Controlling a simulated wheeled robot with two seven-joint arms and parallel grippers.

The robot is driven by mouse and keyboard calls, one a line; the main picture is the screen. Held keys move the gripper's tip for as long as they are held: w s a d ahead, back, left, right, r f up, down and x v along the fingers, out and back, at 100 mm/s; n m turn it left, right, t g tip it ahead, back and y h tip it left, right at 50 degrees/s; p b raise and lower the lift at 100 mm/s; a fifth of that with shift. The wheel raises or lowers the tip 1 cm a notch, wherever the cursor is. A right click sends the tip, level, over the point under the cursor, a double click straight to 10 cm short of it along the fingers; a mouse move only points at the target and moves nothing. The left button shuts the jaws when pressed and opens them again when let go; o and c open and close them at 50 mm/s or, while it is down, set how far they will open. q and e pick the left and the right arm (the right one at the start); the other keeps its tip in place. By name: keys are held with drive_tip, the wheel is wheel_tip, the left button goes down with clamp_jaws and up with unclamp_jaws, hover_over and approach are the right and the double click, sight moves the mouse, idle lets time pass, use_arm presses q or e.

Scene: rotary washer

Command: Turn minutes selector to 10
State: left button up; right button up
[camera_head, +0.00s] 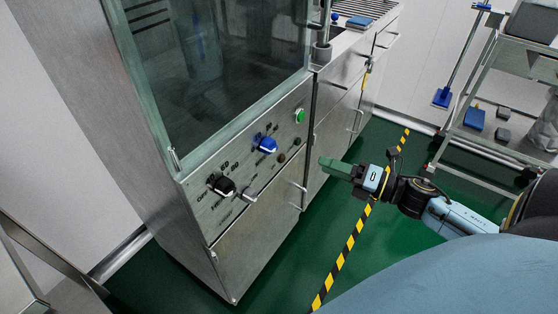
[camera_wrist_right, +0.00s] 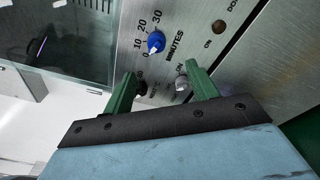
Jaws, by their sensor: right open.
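The minutes selector is a blue knob (camera_head: 267,145) on the washer's steel control panel. It also shows in the right wrist view as a blue knob (camera_wrist_right: 156,42) beside the word MINUTES and the numbers 0, 10, 20 and 30. Its white mark appears to face the 0 side. My right gripper (camera_head: 328,166) has green fingers and is to the right of the panel, apart from the knob. In the wrist view the right gripper (camera_wrist_right: 162,82) is open and empty, with the blue knob beyond its fingertips. My left gripper is not in view.
A black knob (camera_head: 222,186), a metal switch (camera_head: 250,195) and a green button (camera_head: 299,115) are on the same panel. A glass door (camera_head: 215,65) is above it. A wheeled trolley (camera_head: 480,140) stands at the right. The green floor before the panel is clear.

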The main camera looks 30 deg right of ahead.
sight(277, 148)
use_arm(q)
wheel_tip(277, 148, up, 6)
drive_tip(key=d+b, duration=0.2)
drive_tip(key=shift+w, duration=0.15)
use_arm(e)
drive_tip(key=x, duration=1.3)
drive_tip(key=shift+a+r, duration=0.2)
drive_tip(key=shift+a, duration=0.2)
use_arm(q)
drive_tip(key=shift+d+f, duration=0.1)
use_arm(e)
drive_tip(key=c, duration=1)
